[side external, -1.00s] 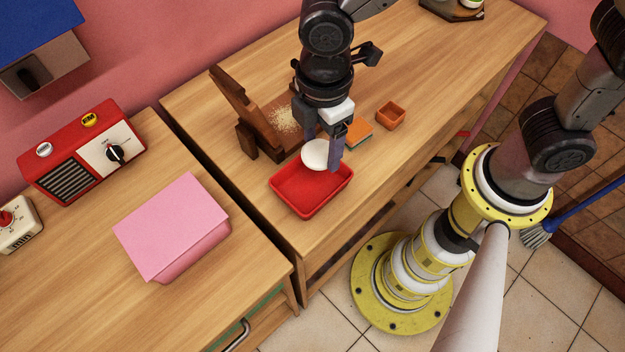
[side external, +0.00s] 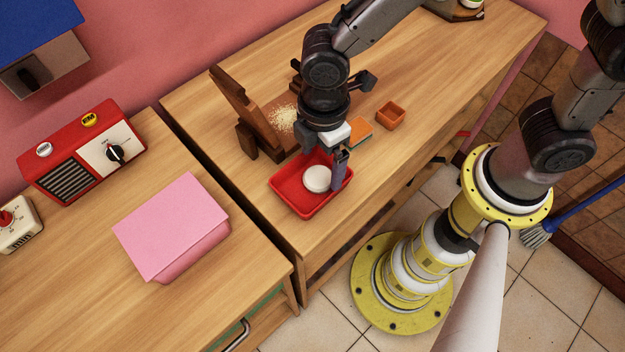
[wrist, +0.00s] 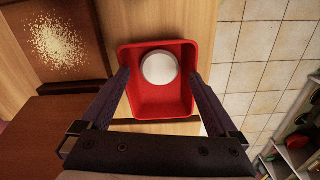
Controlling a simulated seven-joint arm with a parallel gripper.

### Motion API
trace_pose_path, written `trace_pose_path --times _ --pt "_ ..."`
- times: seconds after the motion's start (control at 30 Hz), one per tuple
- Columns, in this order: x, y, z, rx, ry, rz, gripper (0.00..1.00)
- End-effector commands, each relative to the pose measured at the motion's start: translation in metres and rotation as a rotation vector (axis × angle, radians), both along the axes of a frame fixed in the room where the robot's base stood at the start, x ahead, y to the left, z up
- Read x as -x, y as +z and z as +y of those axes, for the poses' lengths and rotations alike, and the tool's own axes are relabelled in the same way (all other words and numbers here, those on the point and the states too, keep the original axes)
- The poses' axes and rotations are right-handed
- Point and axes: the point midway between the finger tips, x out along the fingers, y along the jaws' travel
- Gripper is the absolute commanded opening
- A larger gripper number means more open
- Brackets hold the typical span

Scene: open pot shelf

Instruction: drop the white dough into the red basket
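The white dough (side external: 317,179) is a round, flat disc lying inside the red basket (side external: 298,209), which stands near the front left corner of the right-hand table. The wrist view shows the dough (wrist: 159,68) towards the far side of the basket (wrist: 140,103), clear of both fingers. My gripper (side external: 325,170) is just above the basket with its fingers spread wide. In the wrist view my gripper (wrist: 158,80) is open and empty, one finger at each side of the basket. The far finger is mostly hidden in the side view.
A brown wooden stand with a board (side external: 243,112) and pale crumbs (side external: 283,120) is behind the basket. An orange-topped block (side external: 359,131) and a small orange bowl (side external: 390,115) stand to the right. A pink box (side external: 172,228) and red radio (side external: 82,155) stand on the left table.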

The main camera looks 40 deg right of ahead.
Motion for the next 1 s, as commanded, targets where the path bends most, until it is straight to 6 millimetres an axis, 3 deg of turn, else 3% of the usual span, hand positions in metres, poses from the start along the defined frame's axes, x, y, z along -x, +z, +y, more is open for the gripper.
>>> trace_pose_path --times 0.37,0.8,1.0 --pt "0.000 0.008 0.001 -0.002 0.000 -0.001 1.00" --pt "-0.001 0.095 0.001 -0.003 0.000 -0.004 1.00" --pt "0.000 0.126 0.001 -0.002 0.000 -0.002 1.00"
